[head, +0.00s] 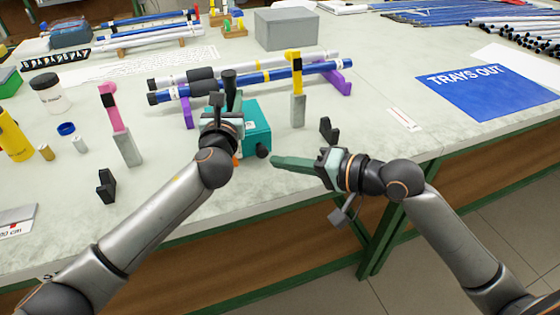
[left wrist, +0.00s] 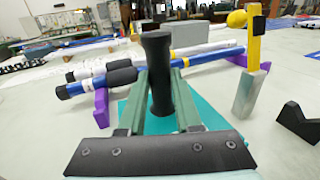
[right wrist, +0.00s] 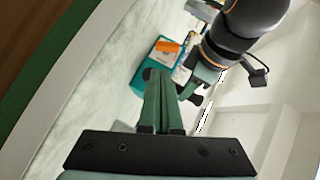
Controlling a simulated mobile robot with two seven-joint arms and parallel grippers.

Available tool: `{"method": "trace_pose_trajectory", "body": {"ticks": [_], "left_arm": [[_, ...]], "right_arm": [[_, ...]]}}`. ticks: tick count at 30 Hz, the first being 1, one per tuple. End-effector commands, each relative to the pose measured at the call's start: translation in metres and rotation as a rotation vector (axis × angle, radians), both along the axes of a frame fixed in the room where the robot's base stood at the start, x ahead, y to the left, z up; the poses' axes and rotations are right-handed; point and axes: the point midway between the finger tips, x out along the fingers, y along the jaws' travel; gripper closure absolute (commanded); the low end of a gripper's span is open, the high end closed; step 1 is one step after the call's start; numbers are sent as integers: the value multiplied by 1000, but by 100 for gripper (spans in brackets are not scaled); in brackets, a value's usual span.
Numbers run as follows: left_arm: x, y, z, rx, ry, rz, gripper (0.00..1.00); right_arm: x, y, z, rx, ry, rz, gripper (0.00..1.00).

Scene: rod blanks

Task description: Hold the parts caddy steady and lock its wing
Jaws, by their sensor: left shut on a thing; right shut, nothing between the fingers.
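The parts caddy is a teal box (head: 258,128) near the table's front edge, with a black upright handle (head: 230,82). My left gripper (head: 224,108) is shut on this handle, with one finger on each side of it (left wrist: 160,80) in the left wrist view. A black knob (head: 262,150) sticks out at the caddy's front. My right gripper (head: 274,161) is shut and empty, its fingertips close to the knob; I cannot tell whether they touch. The right wrist view shows the caddy's teal side (right wrist: 145,80) and an orange part (right wrist: 167,46). My left arm hides much of the caddy.
Blue and white rods (head: 275,75) lie on purple supports (head: 340,78) behind the caddy. A grey block with a yellow top (head: 298,108) and a black notched block (head: 328,130) stand to the right. A pink-topped block (head: 128,148) stands left.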

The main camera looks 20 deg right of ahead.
Motion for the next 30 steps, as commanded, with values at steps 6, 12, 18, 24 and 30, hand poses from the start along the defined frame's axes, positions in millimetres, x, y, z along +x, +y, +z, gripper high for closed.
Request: {"method": "trace_pose_trajectory", "body": {"ticks": [6, 12, 18, 24, 30], "left_arm": [[0, 0, 1, -1, -2, -1, 100], [0, 0, 1, -1, -2, 0, 100], [0, 0, 1, -1, -2, 0, 100], [0, 0, 1, -1, -2, 0, 100], [0, 0, 1, -1, -2, -1, 100]], "right_arm": [[31, 26, -11, 4, 0, 1, 100], [53, 44, -20, 3, -1, 2, 100], [61, 51, -24, 0, -1, 1, 100], [62, 51, -24, -1, -1, 1, 100], [61, 53, -27, 28, 1, 3, 100]]}}
